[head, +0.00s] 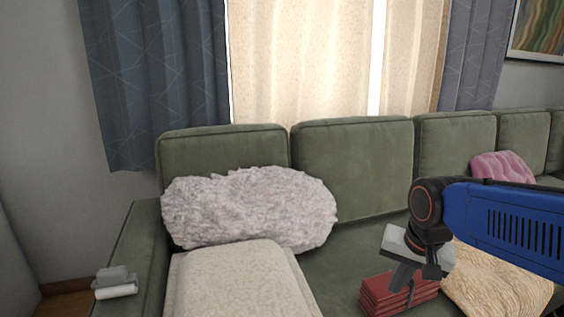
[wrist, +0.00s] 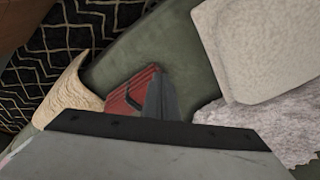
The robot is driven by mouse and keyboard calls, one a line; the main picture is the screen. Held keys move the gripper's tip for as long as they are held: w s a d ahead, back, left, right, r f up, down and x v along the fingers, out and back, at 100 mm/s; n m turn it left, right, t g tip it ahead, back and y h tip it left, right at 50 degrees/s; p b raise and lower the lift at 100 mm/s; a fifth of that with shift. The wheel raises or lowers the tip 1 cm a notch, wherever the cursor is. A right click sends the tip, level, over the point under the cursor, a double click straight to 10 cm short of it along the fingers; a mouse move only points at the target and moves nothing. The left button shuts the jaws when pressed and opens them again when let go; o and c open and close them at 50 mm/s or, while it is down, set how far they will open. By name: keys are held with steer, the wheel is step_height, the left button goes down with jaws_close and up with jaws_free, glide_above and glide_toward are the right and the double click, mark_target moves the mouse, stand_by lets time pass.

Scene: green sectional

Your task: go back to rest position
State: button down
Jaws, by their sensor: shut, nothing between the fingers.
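My gripper (head: 398,284) hangs at the end of my blue arm at the lower right of the head view, pointing down over the green sofa. Its fingers are shut with nothing held. In the wrist view the fingers (wrist: 160,96) show as a dark narrow wedge in front of a red book-like stack (wrist: 131,92). The same red stack (head: 378,297) lies on the seat below and beside the gripper in the head view, partly covered by it. I cannot tell whether they touch.
A fluffy grey pillow (head: 250,209) and a beige cushion (head: 232,279) lie left of my gripper. A cream blanket (head: 492,284) lies to the right. Small grey and white items (head: 116,283) sit on the left armrest. A pink pillow (head: 500,167) is farther right. A black patterned rug (wrist: 62,42) shows in the wrist view.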

steer(key=s+d+f+n+t, duration=0.1)
steer(key=s+d+n, duration=0.2)
steer(key=s, duration=0.7)
steer(key=shift+s+d+f+n+t, duration=0.15)
steer(key=shift+s+f+n+t, duration=0.2)
steer(key=shift+n, duration=0.75)
steer(key=shift+w+r, duration=0.1)
steer(key=shift+r, duration=0.05)
